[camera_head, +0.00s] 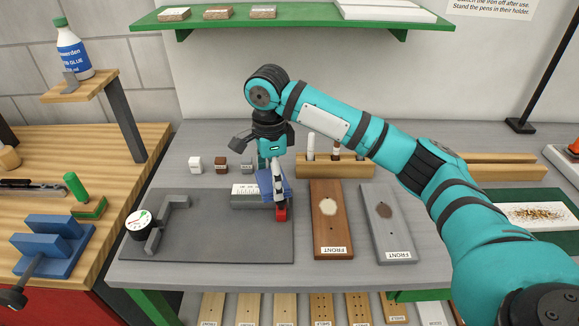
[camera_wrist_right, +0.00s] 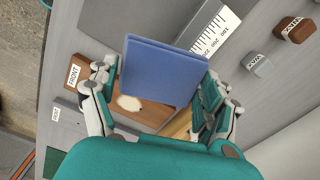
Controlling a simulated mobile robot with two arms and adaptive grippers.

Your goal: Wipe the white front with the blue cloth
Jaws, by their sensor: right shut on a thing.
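My right gripper (camera_head: 278,188) is shut on the blue cloth (camera_wrist_right: 160,75), a flat folded square held between its fingers. The cloth also shows in the head view (camera_head: 288,186), partly hidden by the fingers, near the ruler block and left of the boards. No plain white board labelled FRONT shows on the bench. A grey board (camera_head: 396,235) labelled FRONT has a brown patch. A brown board (camera_head: 327,235) labelled FRONT has a pale patch; it lies partly behind the cloth in the right wrist view (camera_wrist_right: 150,117). My left gripper is not in view.
A dark grey mat (camera_head: 200,245) with a dial gauge (camera_head: 139,222) lies at left. A small red object (camera_head: 281,214) is just below the gripper. A wooden pen holder (camera_head: 350,168) stands behind the boards. Small labelled blocks (camera_head: 221,164) stand at the back. White boards (camera_head: 385,10) lie on the green shelf.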

